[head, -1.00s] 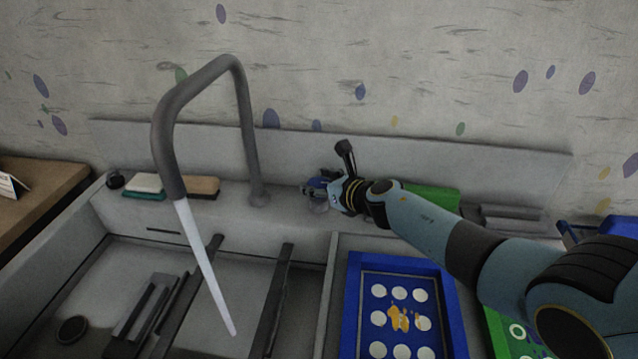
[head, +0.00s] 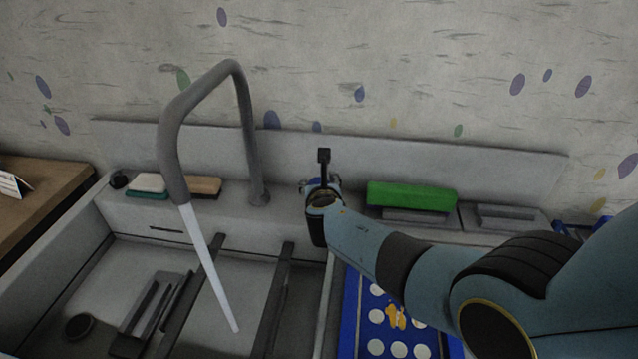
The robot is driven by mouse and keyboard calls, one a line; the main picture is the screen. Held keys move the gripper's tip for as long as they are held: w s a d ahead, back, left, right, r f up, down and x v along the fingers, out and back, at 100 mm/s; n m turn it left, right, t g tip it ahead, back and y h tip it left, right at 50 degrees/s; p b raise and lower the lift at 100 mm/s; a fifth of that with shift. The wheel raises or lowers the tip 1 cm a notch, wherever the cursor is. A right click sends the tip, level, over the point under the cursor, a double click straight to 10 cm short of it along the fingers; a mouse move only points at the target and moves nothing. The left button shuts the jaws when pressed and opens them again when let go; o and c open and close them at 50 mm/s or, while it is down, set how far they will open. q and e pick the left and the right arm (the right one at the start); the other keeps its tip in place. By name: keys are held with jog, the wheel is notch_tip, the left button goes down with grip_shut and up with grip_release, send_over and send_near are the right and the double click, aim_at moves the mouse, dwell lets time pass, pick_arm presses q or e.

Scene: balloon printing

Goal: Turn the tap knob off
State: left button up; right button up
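The grey tap (head: 247,130) arches over the sink, and a pale stream of water (head: 207,262) runs from its spout. My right gripper (head: 320,186) is over the back ledge, to the right of the tap's base. The wrist and arm hide most of the gripper, so its finger opening cannot be made out. The tap knob cannot be made out clearly; the ledge around the gripper is partly covered by it. My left gripper is out of view.
A green block (head: 412,195) lies on the ledge right of my gripper. A sponge (head: 148,183) and a brown block (head: 204,186) lie left of the tap. A blue frame with white circles (head: 349,322) lies partly under my arm. Dark bars cross the sink.

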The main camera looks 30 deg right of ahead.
jog(key=shift+w+a+f+m+h+b, duration=0.1)
jog(key=shift+m+h+b, duration=0.25)
jog(key=shift+m+h, duration=0.2)
jog(key=m+g+h+b, duration=0.3)
jog(key=m+g+b, duration=0.1)
jog(key=b, duration=0.3)
jog(key=m+g+h+b, duration=0.3)
jog(key=m+g+b, duration=0.2)
jog(key=b, duration=0.3)
jog(key=shift+f+m+h, duration=0.15)
jog(key=shift+m+h, duration=0.2)
jog(key=shift+r+m+g+b, duration=0.2)
jog(key=shift+m+g+b, duration=0.3)
jog(key=shift+g+b, duration=0.35)
jog(key=shift+r, duration=0.1)
jog(key=o, duration=1.2)
notch_tip(320, 180, up, 10)
